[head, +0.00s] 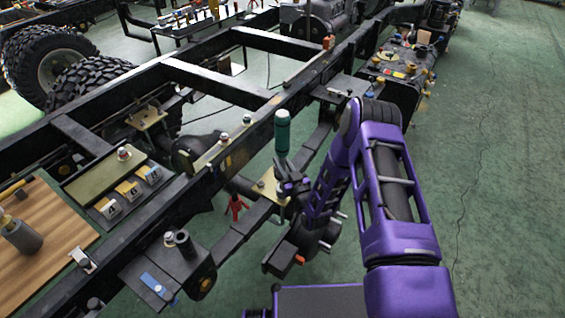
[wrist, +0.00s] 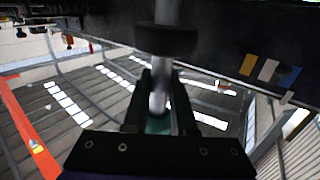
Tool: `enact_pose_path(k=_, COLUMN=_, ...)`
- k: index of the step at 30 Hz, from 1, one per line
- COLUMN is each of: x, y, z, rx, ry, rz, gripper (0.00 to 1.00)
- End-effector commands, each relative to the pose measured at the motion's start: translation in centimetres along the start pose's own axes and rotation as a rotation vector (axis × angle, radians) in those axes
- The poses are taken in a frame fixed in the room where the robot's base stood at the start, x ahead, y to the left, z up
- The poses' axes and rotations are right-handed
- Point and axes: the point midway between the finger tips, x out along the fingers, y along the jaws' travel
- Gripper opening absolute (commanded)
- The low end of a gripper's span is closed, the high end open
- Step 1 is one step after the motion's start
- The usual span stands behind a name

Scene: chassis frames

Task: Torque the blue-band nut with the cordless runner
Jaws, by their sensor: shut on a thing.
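A teal upright cylinder (head: 282,132), which looks like the body of the runner, stands above my gripper (head: 289,187). In the wrist view my gripper (wrist: 160,92) is shut around a grey metal shaft (wrist: 165,15); a dark round collar (wrist: 165,40) sits on the shaft and some teal shows behind the fingers. A blue-marked plate (head: 152,283) with a small nut lies on a bracket at the lower left of the head view, well apart from my gripper. A blue patch (wrist: 288,77) also shows beside yellow and white ones in the wrist view. I cannot tell which nut has the blue band.
The black chassis frame (head: 222,71) runs diagonally, with nuts and brackets along it. A red clamp-like thing (head: 237,207) is beside my gripper. Green floor (head: 490,180) is clear at right.

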Motion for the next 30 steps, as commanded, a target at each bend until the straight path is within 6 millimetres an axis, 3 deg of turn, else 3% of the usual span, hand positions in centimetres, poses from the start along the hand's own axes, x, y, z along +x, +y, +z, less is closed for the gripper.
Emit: enact_pose_path(k=30, x=0.1, y=0.0, z=0.7, rx=-0.001, ry=0.007, rz=0.000, gripper=0.00)
